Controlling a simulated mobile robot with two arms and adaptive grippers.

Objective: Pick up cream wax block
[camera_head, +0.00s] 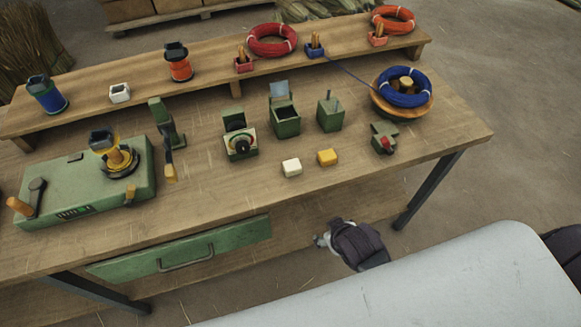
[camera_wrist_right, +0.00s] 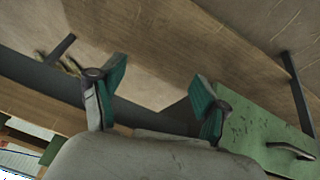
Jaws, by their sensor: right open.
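The cream wax block (camera_head: 291,167) lies on the bench top near its front edge. A yellow-orange block (camera_head: 327,157) lies just right of it, a small gap apart. My right gripper (camera_head: 322,240) is in front of the bench, below and to the right of the cream block, and apart from it. In the right wrist view its two green-padded fingers (camera_wrist_right: 158,95) are spread with nothing between them. The cream block does not show clearly in that view. My left gripper is not in view.
Green boxes (camera_head: 285,122) stand behind the blocks, and a small green fixture with a red part (camera_head: 384,138) is to their right. A green winding machine (camera_head: 90,190) stands at left. The green drawer (camera_wrist_right: 270,125) is near my right gripper. Bench front right is clear.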

